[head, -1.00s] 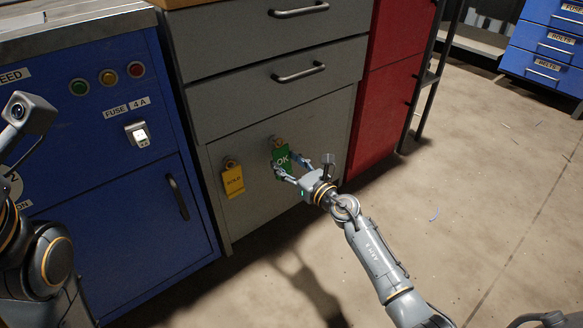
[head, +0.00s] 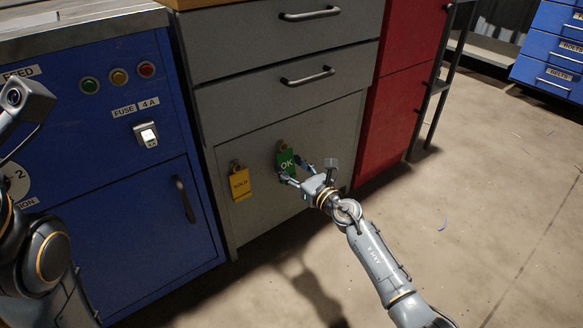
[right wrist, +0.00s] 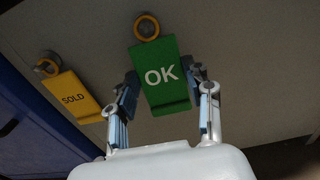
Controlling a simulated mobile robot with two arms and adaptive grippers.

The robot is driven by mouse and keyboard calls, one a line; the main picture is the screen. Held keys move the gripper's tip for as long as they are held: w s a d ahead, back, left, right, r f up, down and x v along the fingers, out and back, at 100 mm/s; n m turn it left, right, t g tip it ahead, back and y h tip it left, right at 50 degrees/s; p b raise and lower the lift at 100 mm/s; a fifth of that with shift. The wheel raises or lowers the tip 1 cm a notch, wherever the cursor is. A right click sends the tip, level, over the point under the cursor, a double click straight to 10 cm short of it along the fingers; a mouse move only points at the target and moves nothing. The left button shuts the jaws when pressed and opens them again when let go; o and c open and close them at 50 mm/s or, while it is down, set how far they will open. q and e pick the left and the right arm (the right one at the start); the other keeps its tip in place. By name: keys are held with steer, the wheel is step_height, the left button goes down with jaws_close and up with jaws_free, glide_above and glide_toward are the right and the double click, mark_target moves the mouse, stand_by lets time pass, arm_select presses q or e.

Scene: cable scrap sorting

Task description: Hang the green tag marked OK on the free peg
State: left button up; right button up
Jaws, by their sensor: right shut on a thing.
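The green tag (head: 287,163) marked OK is upright against the grey cabinet's lower panel. In the right wrist view, the tag (right wrist: 162,78) has a peg with an orange ring (right wrist: 147,27) at its top edge. I cannot tell whether the tag's hole is around that peg. My right gripper (head: 296,171) is shut on the tag, with one finger at each side edge; the gripper also shows in the right wrist view (right wrist: 165,98). My left arm is at the left edge of the head view, but its gripper is not in view.
A yellow SOLD tag (head: 240,184) hangs on another peg (head: 236,165) to the left. The blue cabinet (head: 120,215) with a handle is left of the grey cabinet (head: 240,220). A red cabinet (head: 395,120) is on the right. The floor in front is open.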

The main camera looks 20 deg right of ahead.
steer(key=o, duration=1)
